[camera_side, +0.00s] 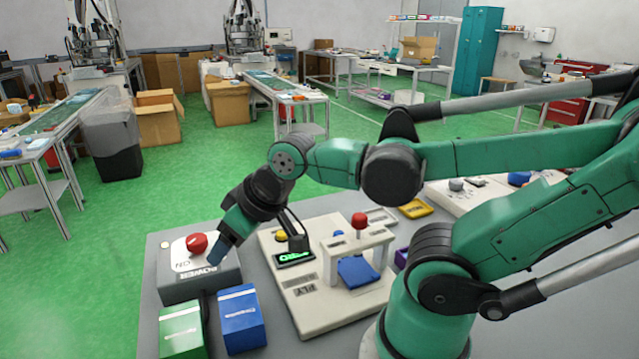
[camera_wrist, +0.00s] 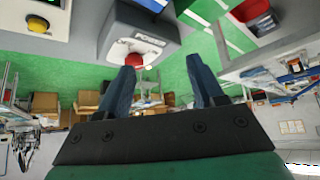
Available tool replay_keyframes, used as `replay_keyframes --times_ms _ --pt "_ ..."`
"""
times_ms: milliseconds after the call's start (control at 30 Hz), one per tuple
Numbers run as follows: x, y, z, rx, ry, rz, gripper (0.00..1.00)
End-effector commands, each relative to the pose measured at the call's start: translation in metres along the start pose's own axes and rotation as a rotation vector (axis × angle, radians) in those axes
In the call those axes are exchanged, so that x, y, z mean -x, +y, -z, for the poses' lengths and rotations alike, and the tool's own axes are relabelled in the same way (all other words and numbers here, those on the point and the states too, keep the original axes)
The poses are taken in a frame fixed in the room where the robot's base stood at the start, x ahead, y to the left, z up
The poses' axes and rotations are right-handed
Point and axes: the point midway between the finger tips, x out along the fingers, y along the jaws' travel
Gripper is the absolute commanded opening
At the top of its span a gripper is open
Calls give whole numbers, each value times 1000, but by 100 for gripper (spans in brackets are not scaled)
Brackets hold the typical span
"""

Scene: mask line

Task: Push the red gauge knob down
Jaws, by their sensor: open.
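The red gauge knob (camera_side: 359,220) is a ball on a short stem, up on a white bridge-shaped stand over a blue block (camera_side: 358,270). It stands on the cream panel.
The cream panel (camera_side: 310,308) carries a green-digit display (camera_side: 294,258) and a yellow button (camera_side: 281,236). Green (camera_side: 183,330) and blue (camera_side: 243,318) boxes stand in front of the power box. A yellow tray (camera_side: 416,208) lies behind the stand.

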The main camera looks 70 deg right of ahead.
Motion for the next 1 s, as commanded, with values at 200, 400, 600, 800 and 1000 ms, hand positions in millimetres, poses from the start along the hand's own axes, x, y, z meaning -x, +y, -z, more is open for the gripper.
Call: replay_keyframes --times_ms 200,400,600,800,1000 --pt "0 0 0 0 0 0 58" --pt "5 17 0 -1 -53 -39 1" --pt "34 78 -12 -15 -282 -135 0" --pt "84 128 -38 -60 -541 -125 0" --pt "122 147 -56 -105 -685 -59 0"
